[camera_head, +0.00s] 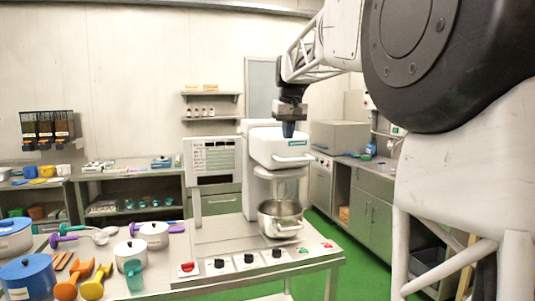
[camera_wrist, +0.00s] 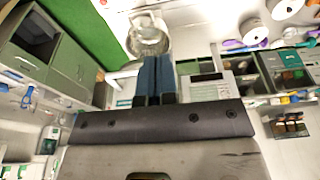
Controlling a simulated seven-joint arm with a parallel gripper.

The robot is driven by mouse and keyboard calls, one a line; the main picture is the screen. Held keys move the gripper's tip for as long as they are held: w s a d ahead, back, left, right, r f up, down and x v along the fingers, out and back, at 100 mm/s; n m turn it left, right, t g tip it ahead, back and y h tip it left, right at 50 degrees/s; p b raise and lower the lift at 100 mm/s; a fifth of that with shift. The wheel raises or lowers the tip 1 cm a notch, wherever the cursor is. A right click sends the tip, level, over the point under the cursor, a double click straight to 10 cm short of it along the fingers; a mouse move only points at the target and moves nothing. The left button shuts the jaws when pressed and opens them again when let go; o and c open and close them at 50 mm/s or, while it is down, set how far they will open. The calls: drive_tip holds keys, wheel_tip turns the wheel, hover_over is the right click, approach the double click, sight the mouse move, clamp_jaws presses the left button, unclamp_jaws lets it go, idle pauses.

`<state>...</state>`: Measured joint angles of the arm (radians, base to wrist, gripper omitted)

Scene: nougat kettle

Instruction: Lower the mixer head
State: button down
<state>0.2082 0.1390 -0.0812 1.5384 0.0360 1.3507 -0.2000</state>
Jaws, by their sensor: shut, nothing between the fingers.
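The white mixer head (camera_head: 265,148) sits on its column (camera_head: 249,190) at the middle of the head view. It looks roughly level, with a pale handle (camera_head: 294,159) on its front. The steel bowl (camera_head: 281,226) stands below it; a steel bowl shape (camera_wrist: 148,42) also shows beyond my fingers in the wrist view. My gripper (camera_head: 288,131) is at the top of the mixer head, its blue fingers pointing down. In the wrist view the fingers (camera_wrist: 154,72) are together and hold nothing. I cannot tell whether the fingertips touch the head.
The mixer's steel base has red, black and green controls (camera_head: 248,259). Pots (camera_head: 27,275), a white pot (camera_head: 131,252), and orange and yellow scoops (camera_head: 93,284) crowd the table's left. A control panel (camera_head: 213,158) stands behind the mixer. Green floor (camera_head: 350,262) is open at right.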

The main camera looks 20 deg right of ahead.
wheel_tip(320, 180, up, 4)
drive_tip(key=f, duration=0.1)
hover_over(296, 159)
drive_tip(key=s, duration=0.3)
drive_tip(key=shift+w+r, duration=0.2)
drive_tip(key=shift+r, duration=0.05)
drive_tip(key=shift+f, duration=0.1)
drive_tip(key=w+f, duration=0.1)
drive_tip(key=f, duration=0.8)
drive_tip(key=w+f, duration=0.1)
drive_tip(key=f, duration=0.3)
drive_tip(key=shift+w+a+f, duration=0.1)
drive_tip(key=shift+w+f, duration=0.2)
drive_tip(key=shift+f, duration=0.1)
